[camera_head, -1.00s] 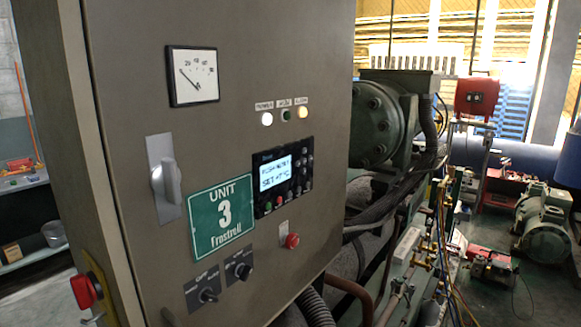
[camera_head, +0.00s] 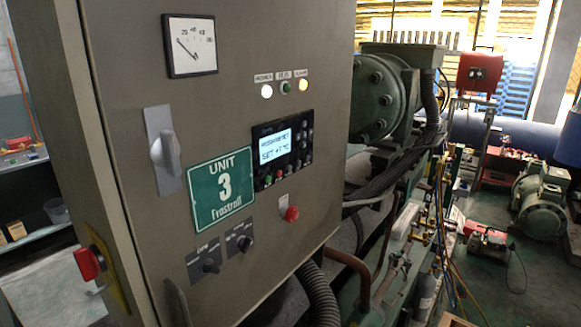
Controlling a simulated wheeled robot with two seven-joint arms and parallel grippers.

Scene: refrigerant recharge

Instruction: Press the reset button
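The control cabinet's grey door (camera_head: 240,110) fills the left and middle of the head view. A round red push button (camera_head: 291,214) sits on its lower right part, below a small label plate (camera_head: 283,200) that I cannot read. Above it is a controller with a lit display (camera_head: 276,145), which seems to read a "push reset" line and "SET +7 °C", with several small buttons around the screen. The white power lamp (camera_head: 267,91) and the yellow alarm lamp (camera_head: 303,86) look lit; the green lamp (camera_head: 286,88) between them looks dark. Neither of my grippers is in view.
The door also carries a gauge (camera_head: 190,46), a grey rotary handle (camera_head: 164,152), a green Unit 3 sign (camera_head: 222,189) and two black selector knobs (camera_head: 211,266). A red switch (camera_head: 88,263) is on the cabinet's left side. Hoses and pipes (camera_head: 350,265) run right of the cabinet.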

